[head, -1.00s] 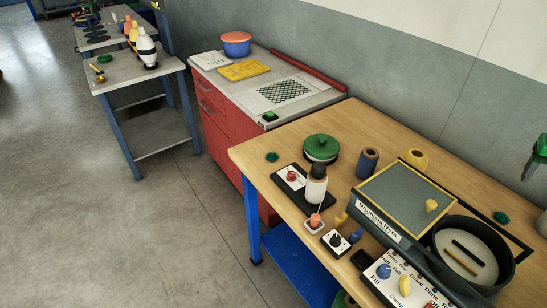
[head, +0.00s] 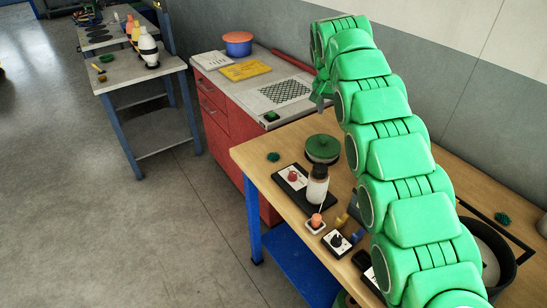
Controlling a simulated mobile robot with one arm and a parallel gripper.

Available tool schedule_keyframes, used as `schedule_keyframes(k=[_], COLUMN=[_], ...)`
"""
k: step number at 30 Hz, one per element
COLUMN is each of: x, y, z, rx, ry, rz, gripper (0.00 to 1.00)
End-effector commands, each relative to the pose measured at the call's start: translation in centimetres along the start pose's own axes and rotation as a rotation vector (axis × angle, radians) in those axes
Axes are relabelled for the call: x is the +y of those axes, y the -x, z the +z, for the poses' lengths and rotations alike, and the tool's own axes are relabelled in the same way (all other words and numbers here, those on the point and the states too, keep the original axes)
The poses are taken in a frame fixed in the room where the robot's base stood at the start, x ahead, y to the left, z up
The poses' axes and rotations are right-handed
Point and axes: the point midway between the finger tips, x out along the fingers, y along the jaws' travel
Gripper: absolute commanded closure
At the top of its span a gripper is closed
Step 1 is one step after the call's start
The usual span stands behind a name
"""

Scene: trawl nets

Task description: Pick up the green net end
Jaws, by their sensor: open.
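A small dark green tuft that looks like a net end (head: 273,157) lies on the wooden bench at its left end, near the front edge. A second, similar green tuft (head: 502,219) lies at the right of the same bench, beside a black frame. I cannot tell from looks alone which one is the green net end. My gripper (head: 320,103) hangs small at the far end of my green arm, pointing down near the red cabinet's right side. It is open, with nothing seen in it, and is apart from both tufts. My arm hides much of the bench.
A red cabinet (head: 222,122) behind carries a mesh sheet (head: 286,91) and a blue tub (head: 238,43). The bench's front left corner is fairly clear.

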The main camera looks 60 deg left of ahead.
Motion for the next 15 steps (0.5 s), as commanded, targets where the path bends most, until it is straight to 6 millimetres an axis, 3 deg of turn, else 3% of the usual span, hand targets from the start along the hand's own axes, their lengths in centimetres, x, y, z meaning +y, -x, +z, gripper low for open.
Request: schedule_keyframes(k=[1, 6, 15], x=[-2.4, -7.9, -13.5], y=[0.1, 0.7, 1.3], z=[0.7, 3.0, 5.8], rx=[0.004, 0.007, 0.004], ry=[0.009, 0.025, 0.039], rz=[-0.013, -0.042, -0.074], gripper=[0.38, 0.38, 0.38])
